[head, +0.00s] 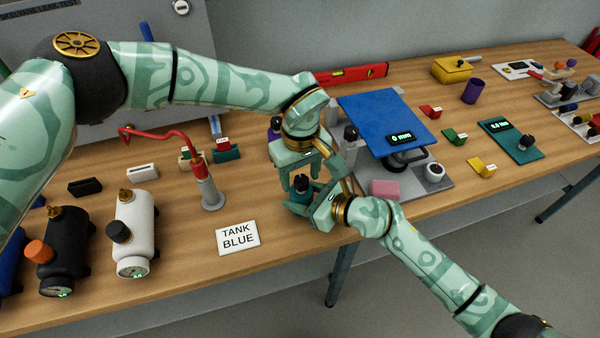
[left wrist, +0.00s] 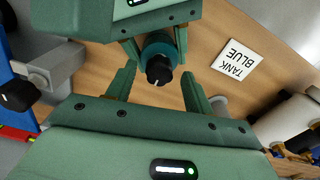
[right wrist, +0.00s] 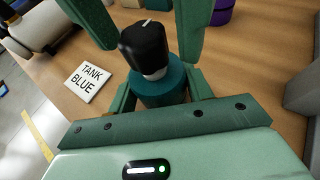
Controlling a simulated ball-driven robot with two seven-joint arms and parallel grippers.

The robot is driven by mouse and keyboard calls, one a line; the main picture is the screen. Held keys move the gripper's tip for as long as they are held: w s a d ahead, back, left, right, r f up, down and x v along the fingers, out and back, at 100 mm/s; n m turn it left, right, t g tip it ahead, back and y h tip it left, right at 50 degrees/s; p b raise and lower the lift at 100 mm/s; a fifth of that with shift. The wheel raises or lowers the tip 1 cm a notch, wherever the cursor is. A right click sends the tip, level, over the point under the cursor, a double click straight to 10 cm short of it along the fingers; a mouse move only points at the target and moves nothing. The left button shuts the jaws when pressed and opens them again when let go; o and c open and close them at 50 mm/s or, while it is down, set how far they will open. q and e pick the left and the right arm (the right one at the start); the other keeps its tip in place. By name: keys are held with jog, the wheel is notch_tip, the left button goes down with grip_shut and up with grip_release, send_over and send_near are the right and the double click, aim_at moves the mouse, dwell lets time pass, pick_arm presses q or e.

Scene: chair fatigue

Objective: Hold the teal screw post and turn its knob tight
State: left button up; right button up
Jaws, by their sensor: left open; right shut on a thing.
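The teal screw post (head: 301,196) stands near the front edge of the table, topped by a black knob (head: 301,183). My right gripper (head: 312,203) is shut on the post's teal body (right wrist: 160,86), low down, one finger on each side. The knob (right wrist: 145,46) has a white mark and a pale stem below it. My left gripper (head: 303,172) comes from above with its fingers open on either side of the knob. In the left wrist view, the knob (left wrist: 160,69) sits between the spread left fingers, with gaps on both sides.
A "TANK BLUE" card (head: 238,237) lies left of the post. White (head: 135,232) and black (head: 65,250) tanks stand farther left. A blue-topped lift (head: 385,122) with a pink block (head: 385,188) on its base is close on the right. A red-handled tool (head: 208,188) stands behind the card.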

aim_at(300, 178)
pick_arm(q)
notch_tip(300, 178, up, 12)
dwell(0.4)
jog(key=shift+f, duration=0.1)
pick_arm(e)
jog(key=o, duration=1.4)
jog(key=shift+a, duration=0.1)
